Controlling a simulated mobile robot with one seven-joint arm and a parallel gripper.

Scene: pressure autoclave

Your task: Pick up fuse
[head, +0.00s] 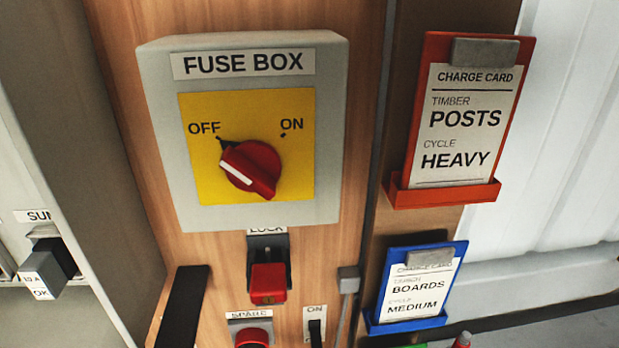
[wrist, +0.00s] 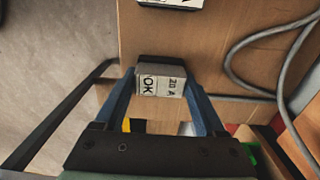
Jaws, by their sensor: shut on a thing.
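In the wrist view my gripper (wrist: 160,88) has its two blue fingers shut on a fuse (wrist: 161,80), a small block with a dark end and a white label reading OK and what looks like 20 A. The fuse sits between the fingertips, in front of a brown board. I cannot tell whether it touches the board. My gripper does not show in the head view. There, a grey block (head: 42,275) with an amp rating and OK on its label sits on a dark part at the left edge. I cannot tell whether it is the held fuse.
The head view shows a fuse box (head: 245,130) with a red knob (head: 251,168) turned to OFF. Below are a red lock part (head: 268,283) and a small ON switch (head: 315,325). Red (head: 455,130) and blue (head: 415,290) card holders hang right. A grey cable (wrist: 232,60) loops beside the fuse.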

